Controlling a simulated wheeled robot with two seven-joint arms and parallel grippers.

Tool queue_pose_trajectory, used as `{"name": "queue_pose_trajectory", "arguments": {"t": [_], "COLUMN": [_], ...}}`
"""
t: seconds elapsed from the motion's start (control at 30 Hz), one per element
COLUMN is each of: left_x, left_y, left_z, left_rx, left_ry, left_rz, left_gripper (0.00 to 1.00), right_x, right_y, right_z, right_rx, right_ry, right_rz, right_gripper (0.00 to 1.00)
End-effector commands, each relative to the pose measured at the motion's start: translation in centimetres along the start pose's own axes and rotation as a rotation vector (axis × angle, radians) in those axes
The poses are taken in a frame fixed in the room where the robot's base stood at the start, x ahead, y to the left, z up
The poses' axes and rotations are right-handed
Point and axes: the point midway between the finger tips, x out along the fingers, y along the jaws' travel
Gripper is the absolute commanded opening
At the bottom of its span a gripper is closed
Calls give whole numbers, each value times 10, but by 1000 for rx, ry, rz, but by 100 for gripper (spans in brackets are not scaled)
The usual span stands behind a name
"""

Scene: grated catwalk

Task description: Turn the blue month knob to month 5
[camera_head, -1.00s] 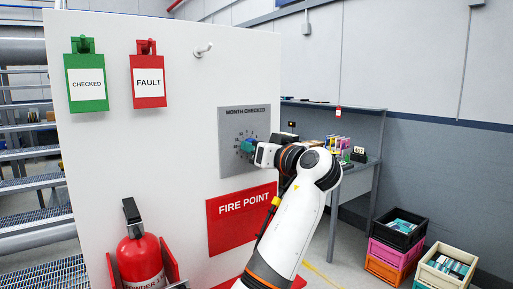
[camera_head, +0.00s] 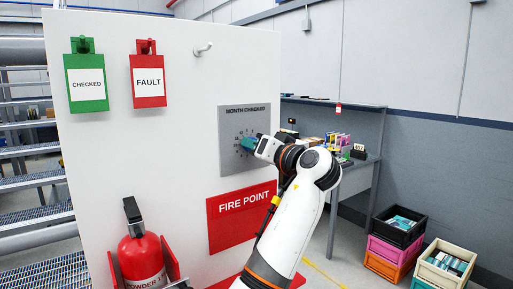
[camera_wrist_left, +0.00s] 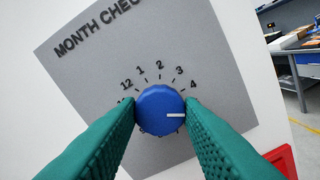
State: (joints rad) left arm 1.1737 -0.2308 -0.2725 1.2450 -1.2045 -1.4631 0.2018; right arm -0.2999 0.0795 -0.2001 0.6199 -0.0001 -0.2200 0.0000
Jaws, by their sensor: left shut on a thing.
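The blue month knob (camera_wrist_left: 160,103) sits on the grey MONTH CHECKED panel (camera_wrist_left: 100,75). In the left wrist view its white pointer line faces right, just below the number 4. The numbers 12, 1, 2, 3 and 4 show around its top. The marking beyond 4 is hidden behind the right-hand finger. My left gripper (camera_wrist_left: 161,118) is shut on the knob, with one teal finger on each side. In the head view the left gripper (camera_head: 249,144) reaches the panel (camera_head: 233,120) from the right and covers most of the knob. My right gripper is not in view.
On the white board hang a green CHECKED tag (camera_head: 87,90) and a red FAULT tag (camera_head: 149,88). A FIRE POINT sign (camera_head: 235,222) is below the panel, a fire extinguisher (camera_head: 140,258) at lower left. A desk and crates (camera_head: 398,228) stand at right.

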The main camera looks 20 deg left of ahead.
Motion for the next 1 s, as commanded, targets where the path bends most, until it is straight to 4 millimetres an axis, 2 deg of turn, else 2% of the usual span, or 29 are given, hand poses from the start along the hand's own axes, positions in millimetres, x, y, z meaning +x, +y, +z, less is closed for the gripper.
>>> {"name": "queue_pose_trajectory", "arguments": {"t": [0.07, 0.1, 0.2, 0.23, 0.57, 1.0], "left_x": [0, 0, 0, 0, -5, -68], "left_y": [-2, -2, -2, -1, -1, -3], "left_z": [-2, -2, -2, -1, -1, -2], "left_rx": [2, 2, 2, 1, -1, 0], "left_ry": [4, 4, 3, 3, 0, 1], "left_rz": [-3, -3, -2, -2, -2, -3], "left_gripper": [10, 36, 53, 55, 55, 55], "right_x": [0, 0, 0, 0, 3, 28], "right_y": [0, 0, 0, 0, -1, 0], "right_z": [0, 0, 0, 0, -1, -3], "right_rx": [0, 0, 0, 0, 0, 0], "right_ry": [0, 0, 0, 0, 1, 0], "right_rz": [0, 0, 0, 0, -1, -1], "right_gripper": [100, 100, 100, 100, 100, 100]}}
